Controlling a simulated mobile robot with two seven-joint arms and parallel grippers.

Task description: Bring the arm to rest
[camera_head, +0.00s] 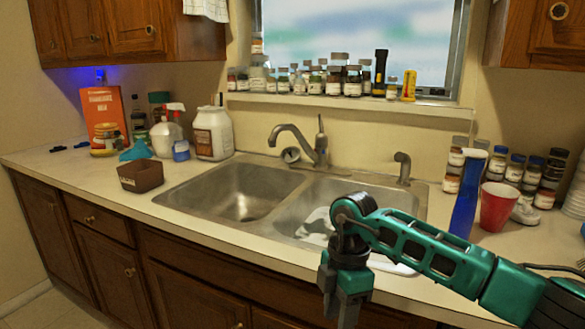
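My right arm (430,245), green and dark grey, reaches in from the lower right across the front of the counter. My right gripper (341,306) points down in front of the right sink basin, near the counter's front edge. Its fingers are dark and partly cut off by the bottom of the picture, so I cannot tell whether they are open or shut. No held thing shows. My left arm and gripper are not in view.
The double sink (245,190) and faucet (300,145) lie behind my gripper. A blue bottle (466,195) and a red cup (497,206) stand close behind my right arm. A brown box (140,176) sits left of the sink. Jars line the windowsill (340,101).

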